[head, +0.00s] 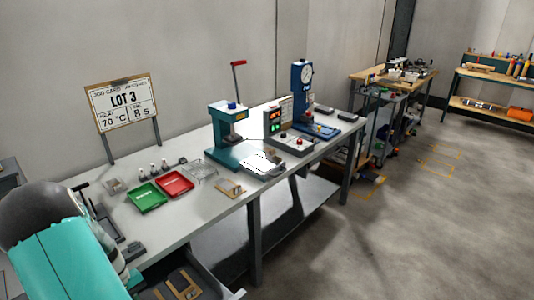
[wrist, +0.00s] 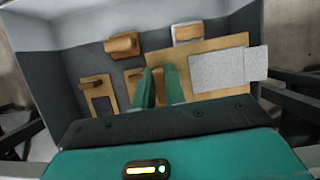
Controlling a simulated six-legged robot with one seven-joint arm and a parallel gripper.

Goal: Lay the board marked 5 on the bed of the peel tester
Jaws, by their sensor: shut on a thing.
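My gripper (wrist: 160,78) shows in the wrist view with its green fingers close together, shut on a tan board (wrist: 200,50) with pale grey patches (wrist: 216,72). The board lies across the fingers, over a grey bin; no number is readable on it. In the head view the gripper is hidden. The peel tester (head: 302,76) appears to be the blue stand with a round dial, at the far part of the bench. Its blue bed (head: 325,131) looks clear of any board.
The grey bin (wrist: 75,60) holds several other wooden pieces, including one at left (wrist: 97,95).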

